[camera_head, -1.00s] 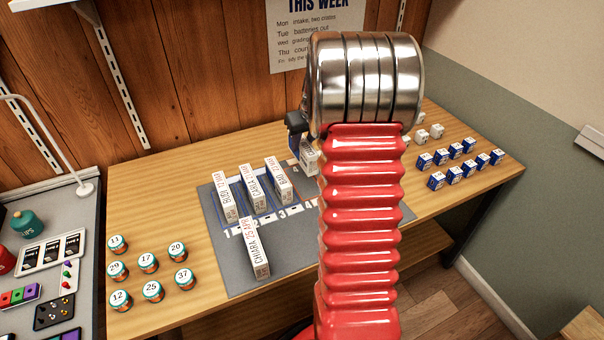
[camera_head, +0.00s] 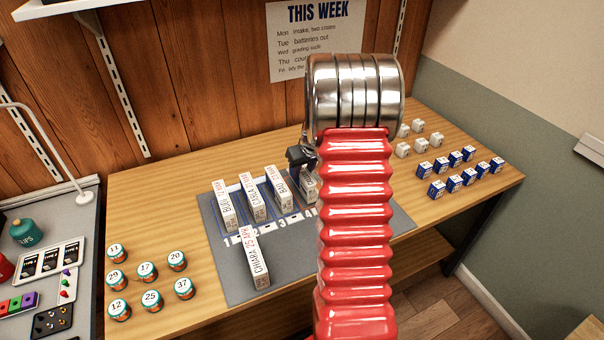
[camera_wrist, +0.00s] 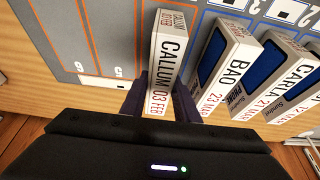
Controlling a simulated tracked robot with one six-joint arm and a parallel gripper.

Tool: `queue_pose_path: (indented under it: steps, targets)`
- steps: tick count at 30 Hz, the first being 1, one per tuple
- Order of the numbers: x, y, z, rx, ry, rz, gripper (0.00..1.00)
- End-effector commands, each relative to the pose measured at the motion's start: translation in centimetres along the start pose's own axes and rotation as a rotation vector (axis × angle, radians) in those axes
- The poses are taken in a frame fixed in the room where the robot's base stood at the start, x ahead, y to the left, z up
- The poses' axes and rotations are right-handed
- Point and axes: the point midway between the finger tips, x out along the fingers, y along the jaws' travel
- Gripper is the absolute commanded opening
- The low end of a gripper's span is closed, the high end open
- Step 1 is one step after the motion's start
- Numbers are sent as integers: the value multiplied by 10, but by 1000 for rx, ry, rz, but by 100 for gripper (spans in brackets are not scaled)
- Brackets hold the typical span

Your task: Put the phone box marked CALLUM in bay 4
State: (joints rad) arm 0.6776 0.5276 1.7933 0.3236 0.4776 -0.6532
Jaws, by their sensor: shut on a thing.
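The phone box marked CALLUM (camera_wrist: 168,60) is white, with "03 FEB" on its edge. My gripper (camera_wrist: 163,100) is shut on it, one dark finger on each side. In the head view the box (camera_head: 308,188) stands at the right end of the row, beside the BAO box (camera_head: 280,187), partly hidden behind my arm. It also shows right next to the BAO box (camera_wrist: 228,72) in the wrist view, with a narrow gap. It covers the place for bay 4. I cannot tell whether its base touches the grey mat (camera_head: 235,285).
The CARLA box (camera_head: 252,198) and another box (camera_head: 225,206) stand in the bays to the left. A CHIARA box (camera_head: 259,262) stands in front of the row. Numbered jars (camera_head: 151,300) are left; blue boxes (camera_head: 453,184) and white cubes (camera_head: 402,150) are right.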

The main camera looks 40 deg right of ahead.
Motion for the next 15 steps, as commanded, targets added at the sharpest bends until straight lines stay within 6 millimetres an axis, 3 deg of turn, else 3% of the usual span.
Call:
queue_pose_path:
  steps: [13,14,15]
  targets:
    - [7,1,3,0,1,1,0]
    - [8,1,3,0,1,1,29]
    - [7,1,3,0,1,1,32]
